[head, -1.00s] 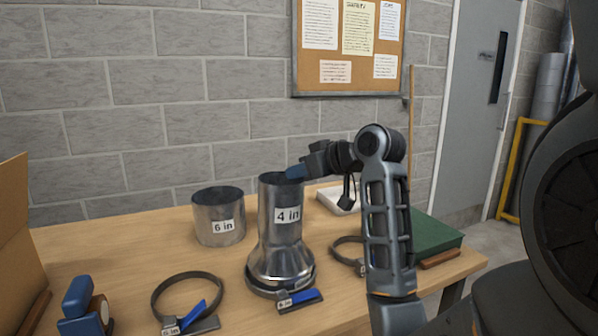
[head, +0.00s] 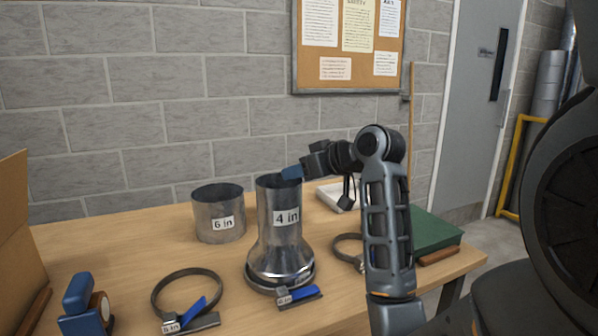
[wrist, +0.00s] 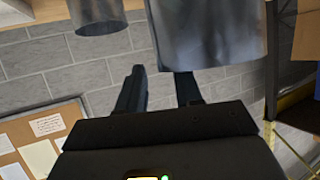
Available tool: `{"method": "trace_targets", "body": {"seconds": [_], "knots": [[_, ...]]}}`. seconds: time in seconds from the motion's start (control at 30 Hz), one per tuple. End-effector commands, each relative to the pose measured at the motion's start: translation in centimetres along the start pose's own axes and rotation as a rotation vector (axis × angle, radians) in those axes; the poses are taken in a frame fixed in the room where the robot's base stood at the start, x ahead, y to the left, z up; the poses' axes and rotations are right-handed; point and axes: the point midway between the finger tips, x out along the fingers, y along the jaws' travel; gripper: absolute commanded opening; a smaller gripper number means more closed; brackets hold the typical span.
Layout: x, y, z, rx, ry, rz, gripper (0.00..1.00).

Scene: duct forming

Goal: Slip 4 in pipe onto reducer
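The 4 in pipe (head: 286,212) is a grey metal tube with a white label, upright over the flared reducer (head: 281,264) on the table. Its lower end meets the reducer's narrow part; I cannot tell how far it overlaps. My gripper (head: 291,173) is at the pipe's top right rim, with a blue fingertip there. In the wrist view the pipe (wrist: 208,32) fills the upper middle.
A wider 6 in pipe (head: 218,217) stands to the left. Open clamp rings lie at front left (head: 187,293) and right (head: 346,247); a blue-handled clamp (head: 290,297) sits at the reducer's base. A white tray (head: 335,196) and green box (head: 432,235) are right.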

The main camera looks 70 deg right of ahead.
Motion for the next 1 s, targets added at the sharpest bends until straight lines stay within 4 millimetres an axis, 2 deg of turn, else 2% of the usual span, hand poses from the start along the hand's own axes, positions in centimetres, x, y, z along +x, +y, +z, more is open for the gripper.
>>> {"method": "trace_targets", "body": {"seconds": [0.33, 0.73, 1.0], "knots": [[-0.4, 0.0, 0.0, 0.000, 0.000, 0.000, 0.38], [-6.3, 0.1, 0.0, 0.000, 0.001, 0.002, 0.38], [-7.8, 0.0, 0.0, 0.000, 0.000, 0.000, 0.38]]}}
